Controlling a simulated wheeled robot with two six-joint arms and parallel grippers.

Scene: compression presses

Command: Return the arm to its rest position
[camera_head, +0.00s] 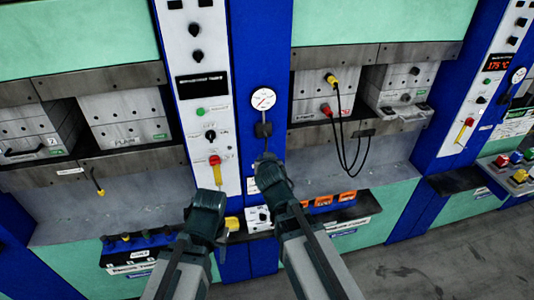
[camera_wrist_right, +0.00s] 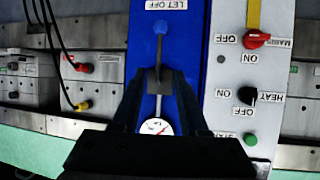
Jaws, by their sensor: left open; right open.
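My right gripper (camera_head: 270,170) is raised in front of the blue column, below a round white gauge (camera_head: 263,98). In the right wrist view, which is upside down, its two dark fingers (camera_wrist_right: 158,95) are apart. I cannot tell whether the fingers touch the lever. The gauge (camera_wrist_right: 156,126) is partly hidden there. My left gripper (camera_head: 207,212) is open, low in front of the white control strip. Its fingertips are hard to make out, and I see nothing held in it.
The control strip (camera_head: 204,100) carries a red mains switch (camera_head: 215,160), a black heat switch (camera_head: 210,135) and a green button (camera_head: 200,112). Presses flank the column. Black cables (camera_head: 342,140) hang at the right press. Grey floor (camera_head: 430,255) is clear at lower right.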

